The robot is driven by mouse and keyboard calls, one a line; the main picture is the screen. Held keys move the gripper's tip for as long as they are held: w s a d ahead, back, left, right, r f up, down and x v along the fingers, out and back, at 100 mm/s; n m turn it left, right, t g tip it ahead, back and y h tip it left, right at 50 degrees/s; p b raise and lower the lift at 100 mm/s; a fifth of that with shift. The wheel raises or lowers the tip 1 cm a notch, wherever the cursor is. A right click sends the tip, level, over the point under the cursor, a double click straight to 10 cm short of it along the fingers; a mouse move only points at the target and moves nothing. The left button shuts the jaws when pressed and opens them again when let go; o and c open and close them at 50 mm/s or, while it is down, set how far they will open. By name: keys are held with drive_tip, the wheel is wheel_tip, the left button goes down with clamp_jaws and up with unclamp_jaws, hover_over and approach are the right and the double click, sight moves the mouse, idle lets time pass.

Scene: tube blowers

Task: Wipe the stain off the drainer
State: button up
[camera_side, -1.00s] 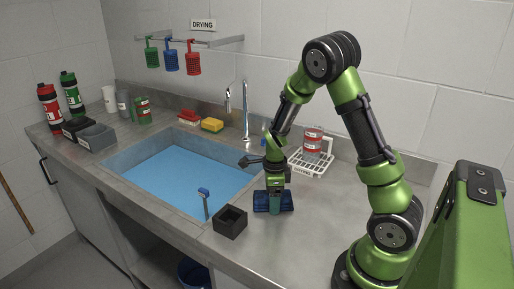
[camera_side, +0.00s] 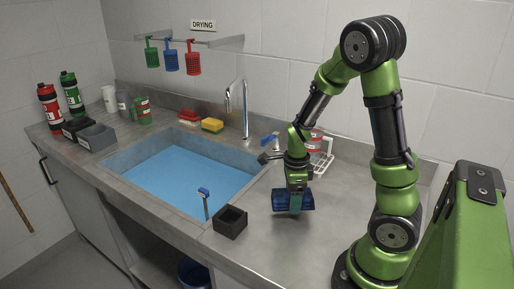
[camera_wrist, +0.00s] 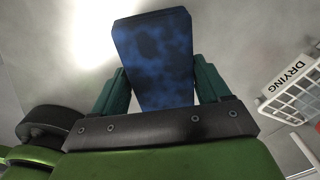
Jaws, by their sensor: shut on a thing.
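My gripper (camera_side: 295,196) is shut on a dark blue mottled sponge (camera_side: 307,199) over the bare steel drainer (camera_side: 335,215) right of the sink. In the wrist view the sponge (camera_wrist: 155,55) sits between the two teal fingers of my gripper (camera_wrist: 160,80). The grey drainer surface (camera_wrist: 50,50) shows behind it with a bright glare patch. I cannot tell whether the sponge touches the steel. I see no clear stain on the drainer in either view; any mark under the sponge or my arm is hidden.
A white rack (camera_side: 326,160) with a red-labelled can (camera_side: 316,136) stands behind my gripper, partly hidden. The blue-bottomed sink (camera_side: 180,180) is to the left.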

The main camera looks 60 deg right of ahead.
drive_tip(key=shift+r, duration=2.35)
